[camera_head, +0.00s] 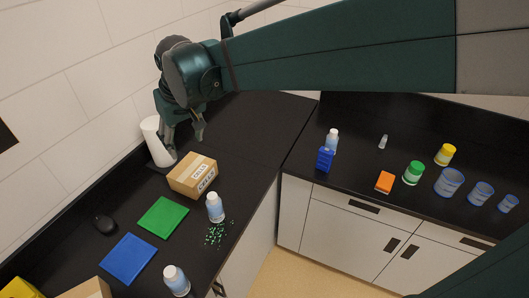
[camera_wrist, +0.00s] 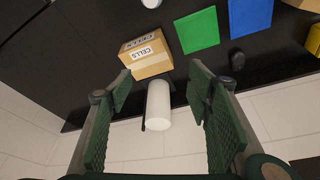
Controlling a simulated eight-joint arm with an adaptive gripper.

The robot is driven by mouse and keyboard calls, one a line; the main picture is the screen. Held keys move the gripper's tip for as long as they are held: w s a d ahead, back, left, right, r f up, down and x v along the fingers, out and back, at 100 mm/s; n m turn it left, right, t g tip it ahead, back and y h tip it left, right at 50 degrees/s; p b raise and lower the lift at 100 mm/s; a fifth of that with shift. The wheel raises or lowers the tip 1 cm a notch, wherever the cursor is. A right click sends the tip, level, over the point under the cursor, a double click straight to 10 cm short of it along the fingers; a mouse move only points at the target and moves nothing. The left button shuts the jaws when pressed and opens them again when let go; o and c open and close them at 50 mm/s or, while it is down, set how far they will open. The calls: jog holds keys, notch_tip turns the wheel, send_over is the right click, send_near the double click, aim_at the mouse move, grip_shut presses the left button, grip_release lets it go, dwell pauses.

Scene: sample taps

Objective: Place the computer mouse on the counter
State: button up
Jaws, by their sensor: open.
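The computer mouse (camera_head: 104,223) is small and black. It lies on the black counter (camera_head: 117,202) at the left, near the wall and left of the green mat. It also shows in the wrist view (camera_wrist: 237,61), right of the gripper's fingers and apart from them. My gripper (camera_head: 186,142) is open and empty, pointing down above the far part of the counter, behind the cardboard box. In the wrist view, its two green fingers (camera_wrist: 153,95) are spread wide, with a white paper roll between them in the picture.
The white roll (camera_head: 154,138) stands by the wall beside my gripper. A cardboard box (camera_head: 193,176), a green mat (camera_head: 163,217), a blue mat (camera_head: 128,258), white bottles (camera_head: 215,207) and scattered pellets (camera_head: 216,233) share this counter. Bottles, beakers and an orange box (camera_head: 384,181) stand on the right counter.

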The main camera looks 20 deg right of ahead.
jog(key=s+d+f+m+t, duration=0.1)
jog(key=s+d+f+m, duration=0.1)
jog(key=s+d, duration=0.9)
jog(key=s+d+f+m+t+h, duration=0.1)
jog(key=s+d+f+m+t, duration=0.1)
jog(key=s+d, duration=0.9)
jog(key=shift+d+t, duration=0.3)
jog(key=shift+d, duration=0.05)
